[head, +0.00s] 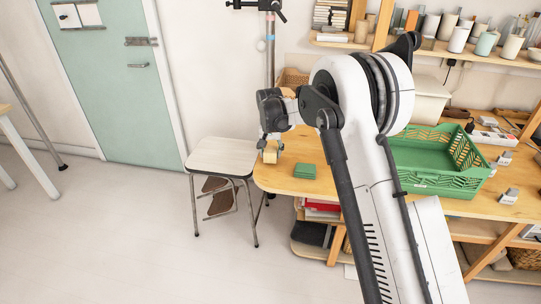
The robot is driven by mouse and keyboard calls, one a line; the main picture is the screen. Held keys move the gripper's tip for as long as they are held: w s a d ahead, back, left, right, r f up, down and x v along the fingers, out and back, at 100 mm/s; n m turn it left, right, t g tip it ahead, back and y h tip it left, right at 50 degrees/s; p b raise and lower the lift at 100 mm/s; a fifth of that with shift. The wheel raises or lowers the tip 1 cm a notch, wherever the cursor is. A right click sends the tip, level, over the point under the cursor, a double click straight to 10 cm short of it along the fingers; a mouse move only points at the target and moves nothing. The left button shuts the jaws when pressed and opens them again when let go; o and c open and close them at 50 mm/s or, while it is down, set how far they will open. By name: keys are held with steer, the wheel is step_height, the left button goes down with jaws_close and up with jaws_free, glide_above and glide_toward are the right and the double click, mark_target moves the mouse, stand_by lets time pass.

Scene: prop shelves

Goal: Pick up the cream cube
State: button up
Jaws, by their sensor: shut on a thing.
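The cream cube (270,156) is small and pale, at the left end of the wooden table (285,178). My gripper (270,143) is above it, pointing down, with its fingers shut on the cube. The fingertips are small in the head view, and my gripper hides the cube's upper part. I cannot tell whether the cube touches the tabletop.
A green block or stack (305,171) lies just right of the cube. A green crate (440,158) stands farther right, partly behind my arm. A white stool (222,157) stands left of the table. Shelves with jars (460,38) are above the table.

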mark_target(271, 149)
step_height(271, 149, up, 3)
steer(key=shift+r, duration=0.1)
steer(key=s+a+r, duration=0.6)
steer(key=s+a, duration=0.2)
steer(key=shift+a+r, duration=0.15)
steer(key=shift+r, duration=0.15)
